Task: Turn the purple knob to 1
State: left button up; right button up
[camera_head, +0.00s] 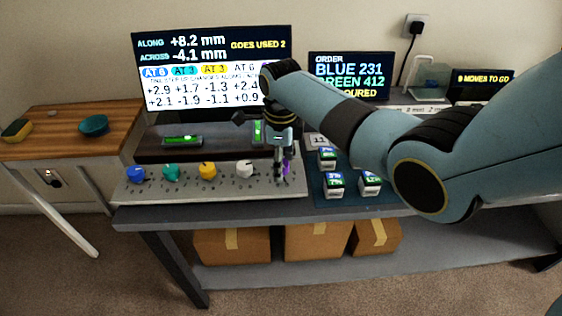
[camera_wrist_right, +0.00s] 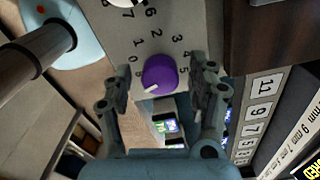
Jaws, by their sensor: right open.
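The purple knob (camera_wrist_right: 158,72) stands on the grey panel (camera_wrist_right: 115,22), among dark printed numbers. Its white mark lies at its lower left in the right wrist view, below the 0 and away from the 1. My right gripper (camera_wrist_right: 160,84) is open, with one finger on each side of the knob; a gap shows on both sides. In the head view the right gripper (camera_head: 281,166) reaches down at the panel's right end and partly hides the purple knob (camera_head: 287,168). My left gripper is not in view.
Blue (camera_head: 137,174), teal (camera_head: 170,172), yellow (camera_head: 207,170) and white (camera_head: 244,169) knobs stand in a row left of the purple one. Small labelled cubes (camera_head: 334,184) sit on a dark mat to the right. A large screen (camera_head: 215,45) stands behind.

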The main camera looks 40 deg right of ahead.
jog(key=c, duration=1.1)
jog(key=shift+c, duration=0.2)
